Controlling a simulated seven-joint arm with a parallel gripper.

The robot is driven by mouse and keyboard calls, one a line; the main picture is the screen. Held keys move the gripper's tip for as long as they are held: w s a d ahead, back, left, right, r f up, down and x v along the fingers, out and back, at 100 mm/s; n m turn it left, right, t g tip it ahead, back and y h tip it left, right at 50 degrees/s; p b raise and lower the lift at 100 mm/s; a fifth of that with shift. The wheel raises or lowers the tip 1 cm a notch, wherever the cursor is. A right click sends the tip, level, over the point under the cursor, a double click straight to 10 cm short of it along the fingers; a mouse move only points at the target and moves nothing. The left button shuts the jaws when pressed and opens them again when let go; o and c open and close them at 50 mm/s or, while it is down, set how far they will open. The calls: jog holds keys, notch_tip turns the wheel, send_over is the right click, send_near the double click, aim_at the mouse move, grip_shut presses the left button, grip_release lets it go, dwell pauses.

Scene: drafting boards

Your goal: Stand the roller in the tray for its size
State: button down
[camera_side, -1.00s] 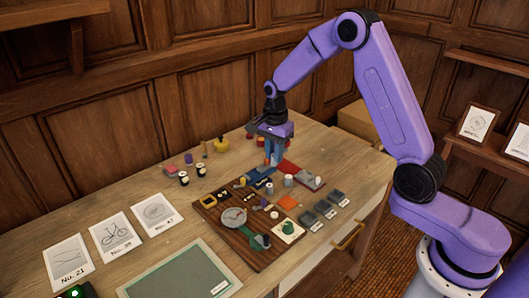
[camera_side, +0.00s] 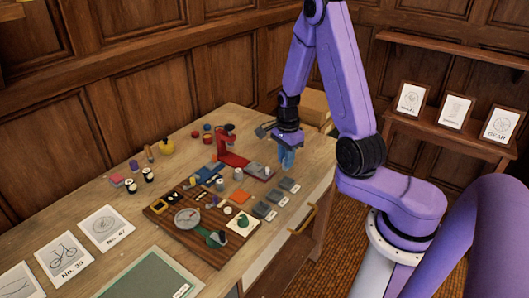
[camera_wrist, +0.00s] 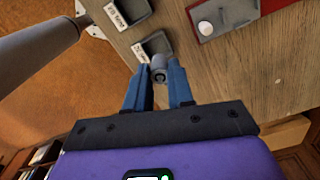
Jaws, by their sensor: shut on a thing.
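My gripper (camera_side: 287,163) hangs upright at the right side of the table, over the far end of a row of small dark grey trays. Its blue fingers, in the wrist view (camera_wrist: 160,85), are shut on a grey roller (camera_wrist: 158,68), which shows between the fingertips. In the side view the fingers hide the roller. The trays are a near one (camera_side: 262,210), a middle one (camera_side: 273,196) and a far one (camera_side: 288,184). In the wrist view a labelled tray (camera_wrist: 143,52) lies just beyond the roller; I cannot tell whether they touch. The label text is too small to read surely.
A red stand (camera_side: 226,151) with a long base is left of my gripper. A brown board (camera_side: 160,209) holds a dial and small parts. Loose cylinders (camera_side: 239,174) stand near the trays. Bare wood surrounds the far trays.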

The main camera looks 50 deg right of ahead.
jog(key=shift+s+d+f, duration=0.2)
jog(key=shift+s+f, duration=0.15)
jog(key=shift+s, duration=0.05)
jog(key=shift+f, duration=1.85)
jog(key=shift+f, duration=1.05)
dwell(0.4)
jog(key=c, duration=0.6)
grip_release()
jog(key=shift+r, duration=3.55)
jog(key=shift+w+a, duration=0.1)
